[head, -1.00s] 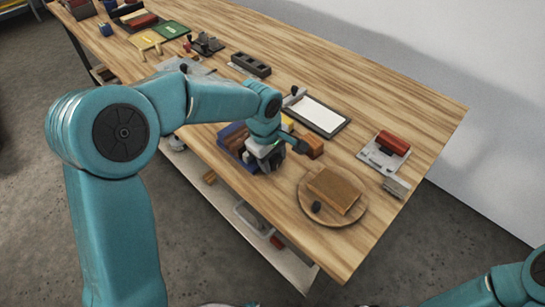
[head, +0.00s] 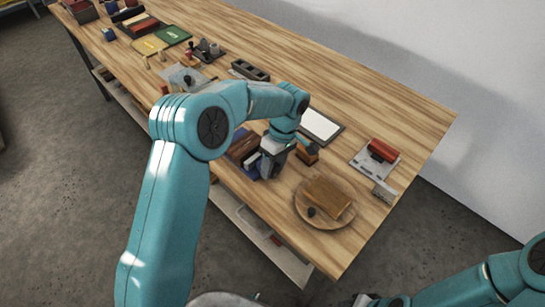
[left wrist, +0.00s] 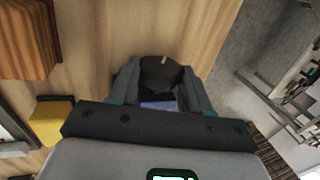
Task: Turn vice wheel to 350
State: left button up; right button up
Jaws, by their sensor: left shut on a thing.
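A dark round knob with a pale mark on its face, which looks like the vice wheel (left wrist: 162,74), sits between the fingers of my left gripper in the left wrist view. My left gripper (head: 270,172) is shut on it at the near edge of the bench. A small blue surface (left wrist: 157,105) shows just behind the knob. In the head view a dark blue body (head: 236,146) shows beside my gripper, which hides the wheel there. The wheel's angle reading cannot be made out.
A round wooden board (head: 343,222) with a brown block (head: 328,197) stands right of my left gripper. A framed white sheet (head: 320,125) and a red-topped device (head: 382,151) lie farther back. The bench's back right is clear.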

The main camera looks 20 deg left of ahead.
pick_arm(q)
jog(key=shift+w+r+g+y+p, duration=0.1)
jog(key=shift+w+g+y+p, duration=0.15)
jog(key=shift+g+p, duration=0.6)
jog(key=o, duration=1.1)
jog(key=shift+c, duration=0.2)
